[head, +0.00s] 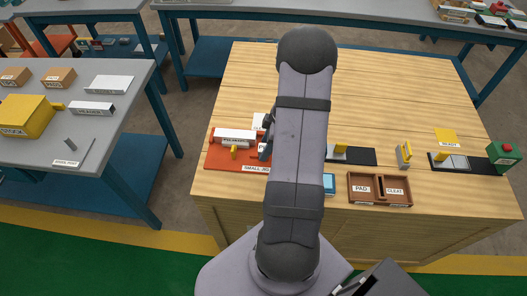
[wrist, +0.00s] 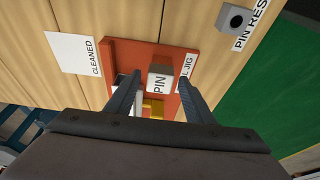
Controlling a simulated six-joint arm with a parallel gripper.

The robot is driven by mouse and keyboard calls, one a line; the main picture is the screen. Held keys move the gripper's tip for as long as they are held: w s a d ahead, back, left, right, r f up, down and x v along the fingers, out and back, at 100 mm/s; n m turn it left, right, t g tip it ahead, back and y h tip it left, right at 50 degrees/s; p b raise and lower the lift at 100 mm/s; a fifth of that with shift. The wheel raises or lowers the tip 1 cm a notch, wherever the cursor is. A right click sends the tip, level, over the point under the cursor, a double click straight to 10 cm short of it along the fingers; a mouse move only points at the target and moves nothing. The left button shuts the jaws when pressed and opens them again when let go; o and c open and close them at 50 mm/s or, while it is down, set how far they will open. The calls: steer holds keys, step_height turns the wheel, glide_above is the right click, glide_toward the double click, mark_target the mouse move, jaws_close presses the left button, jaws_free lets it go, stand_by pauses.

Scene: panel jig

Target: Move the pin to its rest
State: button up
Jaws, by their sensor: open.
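The pin (wrist: 160,80), a grey block lettered PIN, is in the wrist view at the red small jig (wrist: 119,49). My gripper (wrist: 159,83) is open, with one finger on each side of the pin; I cannot tell whether either finger touches it. The pin rest (wrist: 236,18), a grey block with a dark hole, is at the upper right of the wrist view, beside its PIN REST label.
A white CLEANED card (wrist: 72,53) lies beside the jig. A yellow part (wrist: 152,107) is on the jig. In the head view a brown PAD and CLEAT tray (head: 380,204), a black fixture (head: 362,157) and a green box with a red button (head: 504,153) stand right of my arm. The table's back is clear.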

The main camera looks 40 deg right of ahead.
steer(key=shift+c, duration=0.5)
steer(key=c, duration=1)
steer(key=shift+r, duration=0.8)
steer(key=shift+r+p, duration=0.85)
steer(key=shift+r, duration=0.75)
